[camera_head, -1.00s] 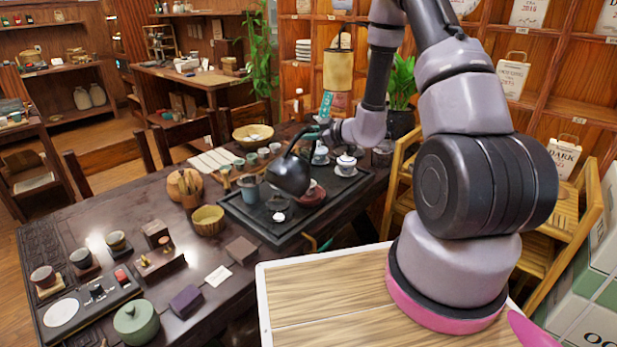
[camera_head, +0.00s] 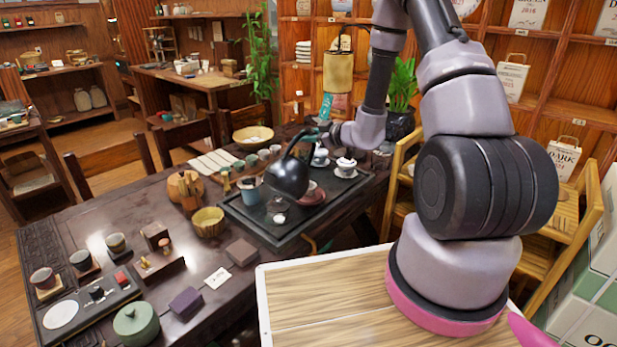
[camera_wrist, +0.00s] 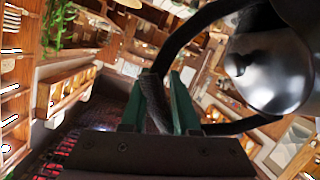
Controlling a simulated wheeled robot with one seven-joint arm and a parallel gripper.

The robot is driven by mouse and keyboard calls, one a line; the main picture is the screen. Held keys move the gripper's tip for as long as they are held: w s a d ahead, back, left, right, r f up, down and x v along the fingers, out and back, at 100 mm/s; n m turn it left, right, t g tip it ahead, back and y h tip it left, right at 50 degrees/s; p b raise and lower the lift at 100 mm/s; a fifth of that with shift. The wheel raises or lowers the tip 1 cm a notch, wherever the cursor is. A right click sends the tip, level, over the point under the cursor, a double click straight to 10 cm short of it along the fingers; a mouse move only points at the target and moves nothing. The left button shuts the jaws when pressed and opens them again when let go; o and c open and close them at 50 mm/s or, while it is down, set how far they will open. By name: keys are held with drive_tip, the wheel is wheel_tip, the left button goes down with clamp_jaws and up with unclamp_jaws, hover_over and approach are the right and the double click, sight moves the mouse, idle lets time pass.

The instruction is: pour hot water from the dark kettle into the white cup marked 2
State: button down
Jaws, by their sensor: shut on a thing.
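The dark kettle (camera_head: 287,178) hangs above the tea tray (camera_head: 262,238) in the head view. It looks tilted. My gripper (camera_head: 320,136) is shut on its handle. In the wrist view, the green fingers of my gripper (camera_wrist: 160,105) close around the black handle, and the shiny kettle (camera_wrist: 275,75) is at the right. A small white cup (camera_head: 279,218) sits on the tray, below and slightly left of the kettle. I cannot read a number on it. I cannot tell whether water is flowing.
A blue-grey cup (camera_head: 250,191) stands left of the kettle, close to it. A white lidded bowl (camera_head: 346,166) stands at the tray's right end. The table's near left holds several cups and boxes.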

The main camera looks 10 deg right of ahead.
idle(0.8)
drive_tip(key=shift+s+a+r+n+t+h+p, duration=0.15)
drive_tip(key=shift+s+a+r+n+h+p, duration=0.1)
drive_tip(key=shift+s+a+r+n, duration=0.8)
drive_tip(key=shift+s+a+r+n+t+h+p, duration=0.25)
drive_tip(key=shift+s+a+r+n, duration=0.5)
drive_tip(key=shift+a+n, duration=0.5)
drive_tip(key=shift+s+a+r+n+t+h+p, duration=0.15)
drive_tip(key=shift+s+a+r+n+h, duration=0.15)
drive_tip(key=shift+s+a+r+n, duration=0.85)
drive_tip(key=shift+w+d+f+n, duration=0.1)
drive_tip(key=shift+w+f+n, duration=0.05)
drive_tip(key=shift+w+n, duration=0.1)
